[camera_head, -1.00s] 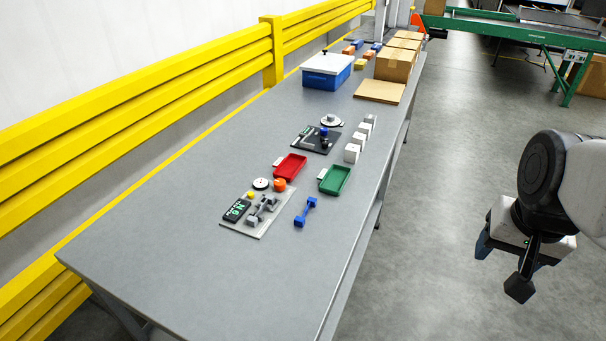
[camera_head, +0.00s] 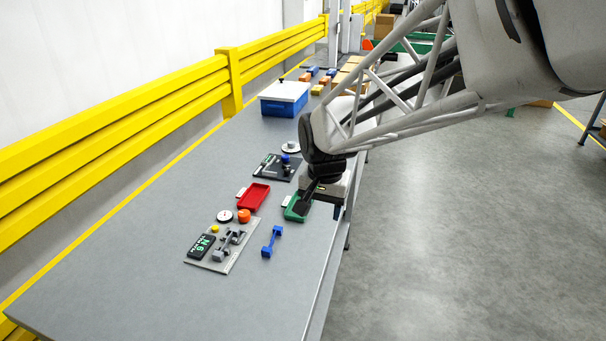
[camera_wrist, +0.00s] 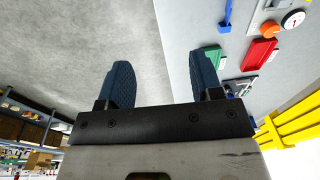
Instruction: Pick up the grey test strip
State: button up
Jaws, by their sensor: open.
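The grey test strip (camera_head: 229,241) is dumbbell-shaped and lies at the near end of the bench, on a light grey plate (camera_head: 217,265) beside a black display with green characters (camera_head: 201,247). A blue strip of similar shape (camera_head: 271,241) lies on the bench to the right of the plate. My gripper (camera_head: 320,205) is open and empty, above the bench's right edge by the green tray, beyond the blue strip and away from the grey one. In the wrist view, my two blue fingers (camera_wrist: 165,72) stand wide apart; I cannot make out the grey strip clearly there.
A red tray (camera_head: 254,197) and a green tray (camera_head: 291,214) lie beyond the plate. An orange knob (camera_head: 243,216) and a white dial (camera_head: 224,216) are close by. A blue box (camera_head: 285,97) stands farther back.

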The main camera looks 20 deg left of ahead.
jog(key=a+f, duration=0.3)
jog(key=a, duration=0.5)
jog(key=a+f, duration=0.3)
jog(key=a, duration=0.4)
send_over(216, 255)
notch_tip(216, 255, down, 7)
jog(key=shift+s+a+g, duration=0.15)
jog(key=shift+s+g, duration=0.05)
jog(key=shift+g, duration=0.2)
jog(key=shift+f, duration=0.1)
jog(key=shift+f, duration=0.1)
jog(key=shift+f, duration=1.2)
jog(key=shift+f, duration=0.1)
jog(key=shift+w+f, duration=0.15)
jog(key=shift+f, duration=2.35)
jog(key=shift+c, duration=0.4)
